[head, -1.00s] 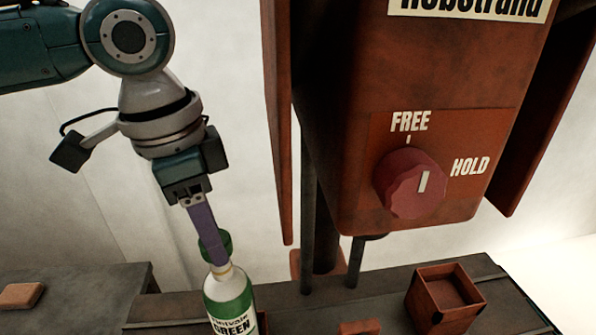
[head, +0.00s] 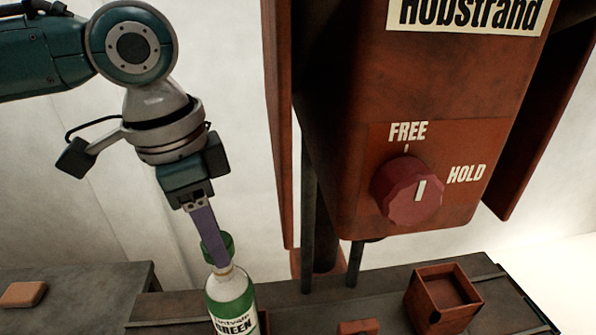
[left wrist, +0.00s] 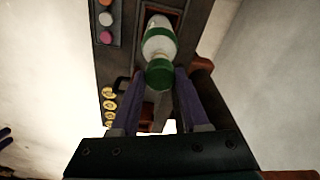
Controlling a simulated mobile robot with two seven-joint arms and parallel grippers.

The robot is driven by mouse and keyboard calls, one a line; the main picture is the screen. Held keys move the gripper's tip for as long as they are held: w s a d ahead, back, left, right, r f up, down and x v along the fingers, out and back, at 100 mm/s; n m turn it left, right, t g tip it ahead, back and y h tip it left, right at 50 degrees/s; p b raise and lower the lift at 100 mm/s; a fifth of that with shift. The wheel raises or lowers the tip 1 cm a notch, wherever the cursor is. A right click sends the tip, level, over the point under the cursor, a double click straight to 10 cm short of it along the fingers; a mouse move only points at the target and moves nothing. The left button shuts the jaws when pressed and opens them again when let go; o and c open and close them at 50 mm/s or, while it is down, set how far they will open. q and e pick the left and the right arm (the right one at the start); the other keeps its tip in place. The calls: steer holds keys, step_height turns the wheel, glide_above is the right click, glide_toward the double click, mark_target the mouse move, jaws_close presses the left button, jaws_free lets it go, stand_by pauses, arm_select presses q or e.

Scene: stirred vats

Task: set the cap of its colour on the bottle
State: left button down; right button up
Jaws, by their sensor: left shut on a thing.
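The bottle (head: 230,292) stands upright at the bottom of the head view, with a white neck and a green label reading GREEN. It also shows in the left wrist view (left wrist: 160,40). A green cap (head: 229,243) is at the bottle's mouth, partly hidden by a finger; it also shows in the left wrist view (left wrist: 159,74). My left gripper (head: 221,256) is shut on the cap, fingers pointing down. The finger hides the join, so I cannot tell whether the cap touches the neck. My right gripper is not in view.
A brown machine with a red knob (head: 407,190) hangs right of the arm; the knob's mark is towards HOLD. An open brown box (head: 416,298) stands on the dark bench. A small block (head: 22,295) lies on the left table. Several gold discs (left wrist: 109,106) show in the left wrist view.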

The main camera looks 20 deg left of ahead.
arm_select(q)
steer(key=shift+f, duration=0.25)
steer(key=shift+f+b, duration=0.4)
steer(key=shift+f, duration=0.35)
stand_by(0.3)
steer(key=shift+c, duration=1.6)
jaws_free()
steer(key=r, duration=0.6)
steer(key=s+r, duration=0.1)
steer(key=r, duration=0.3)
steer(key=shift+a, duration=0.4)
